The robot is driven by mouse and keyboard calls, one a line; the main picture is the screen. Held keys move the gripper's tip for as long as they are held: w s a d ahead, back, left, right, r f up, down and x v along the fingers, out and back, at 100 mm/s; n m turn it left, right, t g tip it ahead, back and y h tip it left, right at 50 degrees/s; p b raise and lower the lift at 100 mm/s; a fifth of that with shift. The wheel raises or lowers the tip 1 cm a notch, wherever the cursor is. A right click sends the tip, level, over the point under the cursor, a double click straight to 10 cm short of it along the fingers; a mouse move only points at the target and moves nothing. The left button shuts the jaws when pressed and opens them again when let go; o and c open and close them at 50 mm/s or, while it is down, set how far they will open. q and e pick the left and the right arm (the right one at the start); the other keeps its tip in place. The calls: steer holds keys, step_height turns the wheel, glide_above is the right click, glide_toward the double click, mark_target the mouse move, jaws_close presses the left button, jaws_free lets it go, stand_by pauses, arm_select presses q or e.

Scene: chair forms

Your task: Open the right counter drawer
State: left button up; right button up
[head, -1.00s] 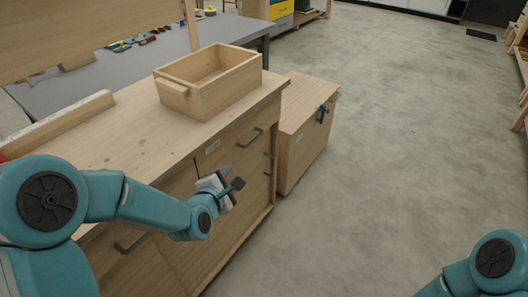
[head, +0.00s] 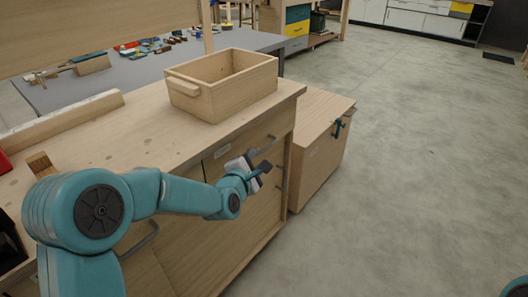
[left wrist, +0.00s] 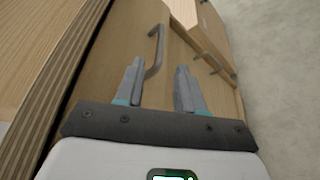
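The right counter drawer (head: 228,162) is in the upper right of the wooden counter's front and looks shut. Its dark bar handle (head: 262,146) shows in the head view just beyond my left gripper (head: 258,169). In the left wrist view the handle (left wrist: 156,52) stands ahead, near the tip of the left finger. My left gripper is open, its two fingers (left wrist: 160,86) apart with nothing between them. It is in front of the drawer face, and I cannot tell whether it touches the handle. My right gripper is out of view.
An open wooden box (head: 228,98) stands on the counter top (head: 130,136). A grey table (head: 60,92) with tools is behind. The floor at right is clear.

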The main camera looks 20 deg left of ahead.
mark_target(264, 150)
arm_select(q)
steer(key=x, duration=0.7)
steer(key=shift+w, duration=0.2)
jaws_close()
